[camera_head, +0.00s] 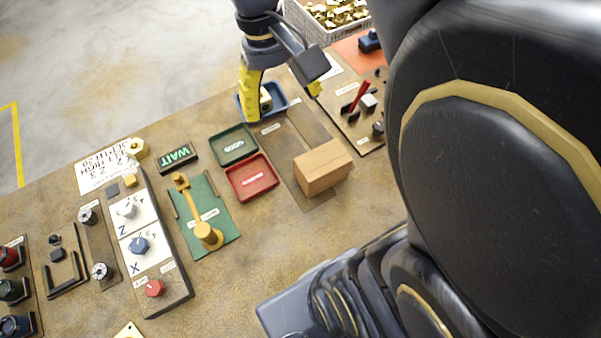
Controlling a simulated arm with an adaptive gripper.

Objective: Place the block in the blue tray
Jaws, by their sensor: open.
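The blue tray (280,94) is at the top centre, at the table's far edge, partly covered by my gripper. A small brass-coloured block (265,98) with a pale face shows inside the tray. My gripper (282,104) is open over the tray. One yellow finger is at the left side of the tray and the other is to its right. The block shows between the fingers, and I cannot tell whether a finger touches it. A larger tan block (323,167) sits on a dark board to the lower right.
A green tray (234,144) and a red tray (252,177) lie below the blue tray. A yellow lever (194,211) stands on a green plate. A control panel (157,246) with knobs is at left. A basket (325,32) of brass parts is behind. My arm hides the right side.

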